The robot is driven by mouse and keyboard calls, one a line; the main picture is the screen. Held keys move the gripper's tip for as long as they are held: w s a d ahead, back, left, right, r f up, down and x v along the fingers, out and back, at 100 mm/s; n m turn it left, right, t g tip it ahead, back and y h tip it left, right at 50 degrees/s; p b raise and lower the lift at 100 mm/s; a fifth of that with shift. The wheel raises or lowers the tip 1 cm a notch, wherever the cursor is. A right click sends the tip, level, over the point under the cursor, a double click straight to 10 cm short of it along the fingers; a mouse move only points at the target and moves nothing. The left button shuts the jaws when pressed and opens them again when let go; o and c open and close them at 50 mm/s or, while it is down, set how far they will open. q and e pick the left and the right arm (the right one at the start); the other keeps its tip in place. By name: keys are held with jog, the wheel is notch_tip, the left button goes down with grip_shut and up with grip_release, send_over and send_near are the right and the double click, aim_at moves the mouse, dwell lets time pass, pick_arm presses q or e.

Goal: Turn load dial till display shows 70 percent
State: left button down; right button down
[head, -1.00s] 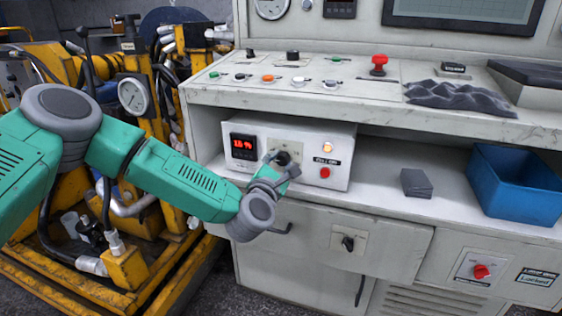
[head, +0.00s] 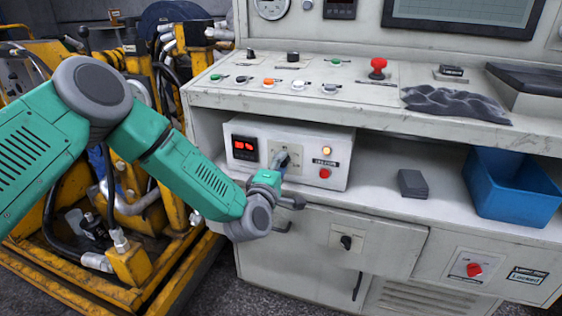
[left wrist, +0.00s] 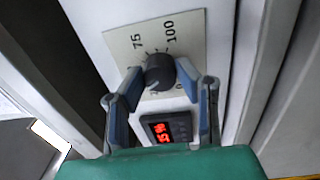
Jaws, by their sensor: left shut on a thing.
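The load dial is a dark round knob (left wrist: 159,72) on a pale scale plate (left wrist: 150,45) marked 75 and 100; the plate also shows in the head view (head: 274,148). My left gripper (head: 281,160) reaches the dial from the front. In the left wrist view its two blue-grey fingers (left wrist: 160,82) are on either side of the knob, shut on it. In the head view the fingers hide most of the knob. The red digital display (head: 244,147) is lit left of the dial; it also shows in the left wrist view (left wrist: 167,131), tilted, its digits unclear. My right gripper is out of view.
The control box (head: 335,150) also has an amber light (head: 326,152) and a red button (head: 324,173). A grey block (head: 412,184) and blue bin (head: 515,190) are on the shelf to the right. The console ledge (head: 300,100) overhangs the box.

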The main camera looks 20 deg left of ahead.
pick_arm(q)
jog(key=m+p, duration=0.1)
jog(key=m, duration=0.4)
jog(key=shift+s+d+f+p, duration=0.1)
jog(key=shift+f+p, duration=0.1)
jog(key=shift+p, duration=0.15)
jog(key=m+p, duration=0.1)
jog(key=m, duration=0.2)
jog(key=shift+f+m+h, duration=0.1)
jog(key=shift+m+h, duration=0.2)
jog(key=shift+m, duration=0.1)
jog(key=m+p, duration=0.1)
jog(key=m, duration=0.3)
jog(key=shift+s+f+m+p, duration=0.1)
jog(key=shift+m+p, duration=0.2)
jog(key=shift+p, duration=0.05)
jog(key=shift+f+m+g+p, duration=0.1)
jog(key=shift+m+g+p, duration=0.25)
jog(key=shift+m, duration=1.25)
jog(key=c, duration=1.2)
grip_release()
jog(key=shift+w, duration=0.2)
jog(key=shift+s+r, duration=0.1)
jog(key=shift+r, duration=0.1)
